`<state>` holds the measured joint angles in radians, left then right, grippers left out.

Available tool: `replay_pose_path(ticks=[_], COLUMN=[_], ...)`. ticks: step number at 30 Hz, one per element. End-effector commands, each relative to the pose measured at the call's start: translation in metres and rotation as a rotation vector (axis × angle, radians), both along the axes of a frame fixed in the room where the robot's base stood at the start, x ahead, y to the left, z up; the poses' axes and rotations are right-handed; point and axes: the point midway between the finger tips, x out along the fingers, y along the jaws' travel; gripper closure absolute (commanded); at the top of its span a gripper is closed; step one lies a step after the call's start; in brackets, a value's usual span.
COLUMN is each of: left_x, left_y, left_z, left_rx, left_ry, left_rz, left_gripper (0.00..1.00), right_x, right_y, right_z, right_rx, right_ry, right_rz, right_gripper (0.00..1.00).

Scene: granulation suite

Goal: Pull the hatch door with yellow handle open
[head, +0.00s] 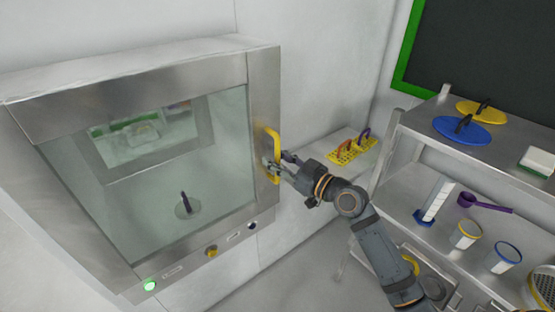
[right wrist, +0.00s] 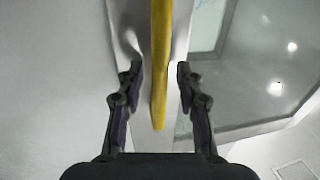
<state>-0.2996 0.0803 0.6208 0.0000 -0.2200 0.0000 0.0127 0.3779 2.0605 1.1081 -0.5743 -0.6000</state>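The hatch door (head: 262,100) is a metal-framed glass door on the wall box at the left of the head view, and it looks closed. Its yellow handle (head: 273,150) is a vertical bar on the right side of the frame. My right gripper (head: 272,166) is at the lower part of the handle. In the right wrist view the yellow handle (right wrist: 160,60) runs between the two open fingers (right wrist: 158,75), with a gap on each side. My left gripper is not in view.
A metal shelf (head: 412,128) at the right holds lids, cups, a purple scoop (head: 485,203) and a cylinder. A yellow rack (head: 352,150) sits on a ledge behind my right arm. A green light (head: 150,285) and buttons line the hatch's lower edge.

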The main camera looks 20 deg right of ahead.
Motion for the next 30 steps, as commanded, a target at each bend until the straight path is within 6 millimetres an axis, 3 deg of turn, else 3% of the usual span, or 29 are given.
replay_pose_path(ticks=[2, 10, 30], left_x=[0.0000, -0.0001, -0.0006], left_y=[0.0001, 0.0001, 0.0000], left_z=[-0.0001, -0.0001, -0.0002], left_rx=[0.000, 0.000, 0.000], left_ry=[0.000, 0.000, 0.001], left_rz=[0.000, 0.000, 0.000], left_gripper=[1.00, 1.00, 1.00], right_x=[0.0000, -0.0002, -0.0001], right_y=[-0.0001, -0.0002, -0.0004], right_z=[-0.0002, -0.0001, 0.0000], right_rx=[0.000, 0.001, 0.001], right_ry=[0.000, 0.001, -0.001], right_rz=[0.000, 0.000, -0.002], right_gripper=[0.66, 1.00, 1.00])
